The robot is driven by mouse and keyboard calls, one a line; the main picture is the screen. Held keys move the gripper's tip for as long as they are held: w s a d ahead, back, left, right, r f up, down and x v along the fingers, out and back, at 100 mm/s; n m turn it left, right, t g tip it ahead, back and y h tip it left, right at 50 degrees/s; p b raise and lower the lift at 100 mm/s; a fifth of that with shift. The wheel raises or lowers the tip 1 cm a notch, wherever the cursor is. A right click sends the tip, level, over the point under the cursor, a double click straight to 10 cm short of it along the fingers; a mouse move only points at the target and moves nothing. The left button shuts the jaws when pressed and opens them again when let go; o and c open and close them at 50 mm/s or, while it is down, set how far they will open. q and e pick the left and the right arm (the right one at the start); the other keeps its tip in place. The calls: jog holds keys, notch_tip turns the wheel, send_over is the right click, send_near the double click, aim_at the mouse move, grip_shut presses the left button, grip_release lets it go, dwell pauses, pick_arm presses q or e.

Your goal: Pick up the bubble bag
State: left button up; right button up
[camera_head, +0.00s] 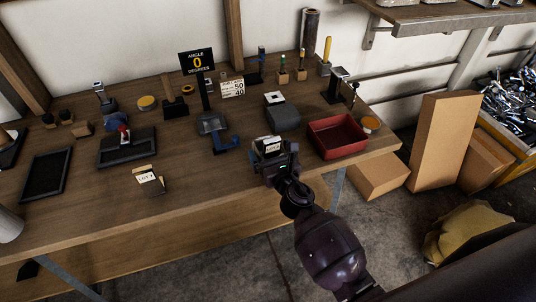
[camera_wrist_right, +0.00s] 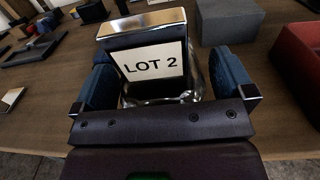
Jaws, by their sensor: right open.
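A dark block-like item with a shiny pale top edge and a white "LOT 2" label (camera_wrist_right: 150,66) stands on the table in the right wrist view. Glossy clear material, possibly the bubble bag (camera_wrist_right: 194,78), shows around its right side and base; I cannot tell its full shape. My right gripper (camera_wrist_right: 166,82) is open, with one blue-padded finger on each side of this item. Contact with the fingers is not clear. In the head view the right gripper (camera_head: 271,151) is at the table's front edge and hides most of the item. My left gripper is not in view.
A red tray (camera_head: 338,148) is to the right of the gripper, and a grey box (camera_head: 284,119) stands behind it. Cardboard boxes (camera_head: 443,140) stand on the floor at right.

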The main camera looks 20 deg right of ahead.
jog(key=shift+w, duration=0.6)
jog(key=shift+r, duration=0.1)
jog(key=c, duration=0.9)
